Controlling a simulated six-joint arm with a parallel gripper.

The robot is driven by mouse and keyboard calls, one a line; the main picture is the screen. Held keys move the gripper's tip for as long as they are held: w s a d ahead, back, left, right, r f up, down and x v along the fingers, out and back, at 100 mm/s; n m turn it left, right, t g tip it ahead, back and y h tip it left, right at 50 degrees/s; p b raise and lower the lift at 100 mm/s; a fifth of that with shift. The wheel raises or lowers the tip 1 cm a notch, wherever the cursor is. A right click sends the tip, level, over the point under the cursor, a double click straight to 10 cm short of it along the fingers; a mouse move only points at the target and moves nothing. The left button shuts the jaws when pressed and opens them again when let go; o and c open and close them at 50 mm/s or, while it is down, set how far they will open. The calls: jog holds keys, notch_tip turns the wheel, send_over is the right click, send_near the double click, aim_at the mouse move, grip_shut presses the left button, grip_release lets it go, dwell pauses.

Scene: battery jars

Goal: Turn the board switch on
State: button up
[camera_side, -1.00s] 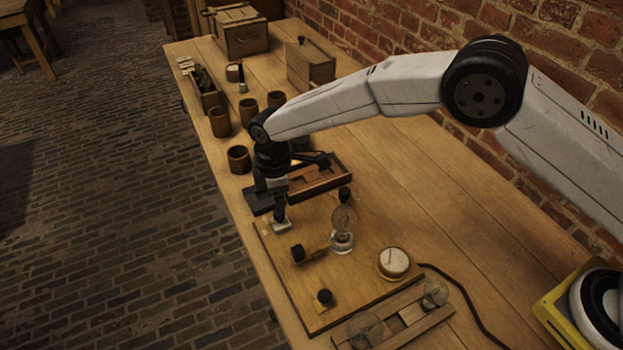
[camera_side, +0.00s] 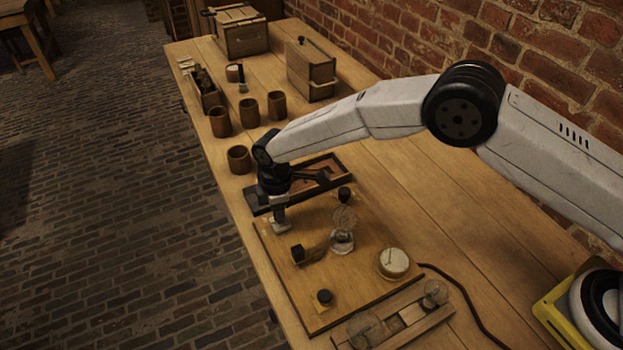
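The wooden board (camera_side: 350,279) lies flat on the bench. A part with a black knob (camera_side: 297,253) and a brass-coloured piece sits left of its middle; it looks like the switch, but its setting is too small to tell. My gripper (camera_side: 281,227) points down at the board's far left corner, a little beyond that knob and apart from it. A small pale piece shows at its tip; I cannot tell whether it is gripped or whether the fingers are open. A bulb on a holder (camera_side: 342,240) and a round white-faced dial (camera_side: 393,262) are also on the board.
Black knobs (camera_side: 324,297) stand at the board's near left and far right. A wooden rack with glass bulbs (camera_side: 413,315) is in front. A wooden tray (camera_side: 325,178) lies behind my gripper, with several brown cups (camera_side: 239,158) further back. The bench's right side is mostly clear.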

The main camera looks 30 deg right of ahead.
grip_shut()
jog(key=shift+m, duration=0.6)
jog(key=m, duration=1)
jog(key=shift+m, duration=0.4)
jog(key=o, duration=0.9)
grip_release()
